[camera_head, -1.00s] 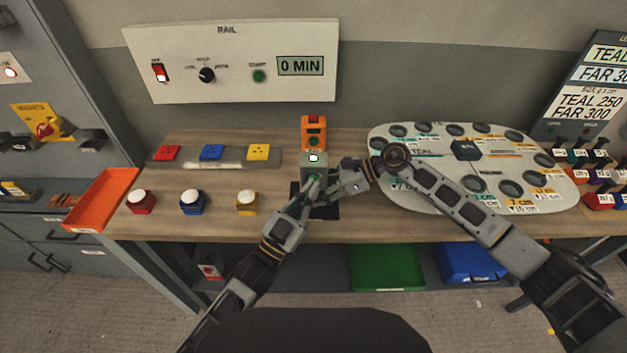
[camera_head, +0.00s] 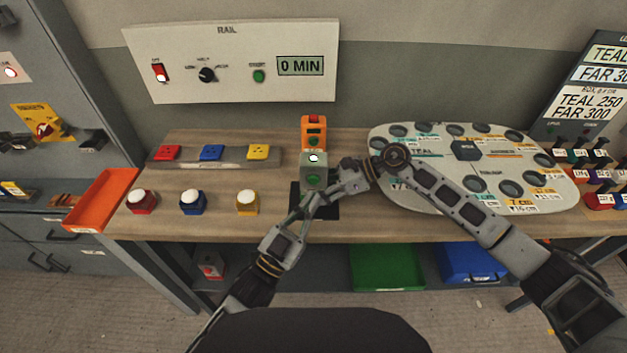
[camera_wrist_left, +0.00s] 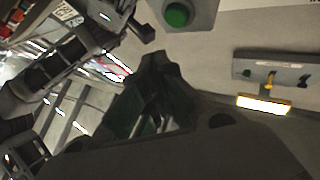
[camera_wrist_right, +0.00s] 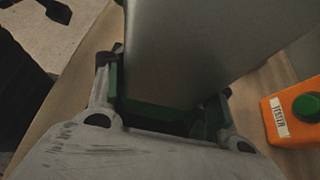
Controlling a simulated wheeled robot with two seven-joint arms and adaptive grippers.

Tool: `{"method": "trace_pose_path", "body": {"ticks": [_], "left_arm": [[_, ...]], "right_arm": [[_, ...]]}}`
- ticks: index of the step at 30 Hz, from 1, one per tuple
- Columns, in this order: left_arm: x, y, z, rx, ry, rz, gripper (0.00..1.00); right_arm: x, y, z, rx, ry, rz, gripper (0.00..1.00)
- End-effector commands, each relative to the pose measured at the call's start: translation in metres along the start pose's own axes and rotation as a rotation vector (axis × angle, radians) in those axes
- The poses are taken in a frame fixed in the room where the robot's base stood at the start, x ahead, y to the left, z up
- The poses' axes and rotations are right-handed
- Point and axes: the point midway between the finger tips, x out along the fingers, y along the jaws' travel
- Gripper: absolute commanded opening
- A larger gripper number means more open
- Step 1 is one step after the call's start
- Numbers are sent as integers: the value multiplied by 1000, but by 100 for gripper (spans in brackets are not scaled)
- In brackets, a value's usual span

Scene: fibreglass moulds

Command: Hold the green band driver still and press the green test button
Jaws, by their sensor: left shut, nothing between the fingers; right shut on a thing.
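The green band driver (camera_head: 314,169) is a grey block standing on a dark pad on the bench, below the orange tester. A bright white spot shows on its top. A round green button is on its front face; it also shows in the left wrist view (camera_wrist_left: 177,14). My right gripper (camera_head: 337,176) is shut on the block from the right; in its wrist view the grey block (camera_wrist_right: 185,50) fills the jaws. My left gripper (camera_head: 317,197) is shut and empty, just in front of and below the button, apart from it in the left wrist view.
The orange tester (camera_head: 314,130), with its own green button (camera_wrist_right: 309,106), stands behind the block. Red (camera_head: 142,203), blue (camera_head: 192,204) and yellow (camera_head: 247,204) white-topped units stand left. A holed grey board (camera_head: 440,195) lies under my right arm. The rail panel (camera_head: 225,90) reads 0 MIN.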

Motion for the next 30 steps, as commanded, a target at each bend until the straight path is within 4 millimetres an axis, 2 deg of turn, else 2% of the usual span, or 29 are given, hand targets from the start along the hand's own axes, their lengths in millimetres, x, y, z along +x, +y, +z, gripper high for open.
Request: {"method": "trace_pose_path", "body": {"ticks": [9,20,21,25,26,30], "left_arm": [[-13,10,-9,-1,0,0,0],[-15,11,-12,0,1,0,0],[-15,11,-12,0,1,0,0],[-15,11,-11,0,1,0,0],[-15,11,-11,0,0,0,0],[-15,11,-11,-1,0,0,0]], "right_arm": [[0,0,0,1,0,1,40],[0,0,0,1,0,1,40],[0,0,0,1,0,1,59],[0,0,0,1,0,1,75],[0,0,0,1,0,1,79],[0,0,0,0,0,0,79]]}}
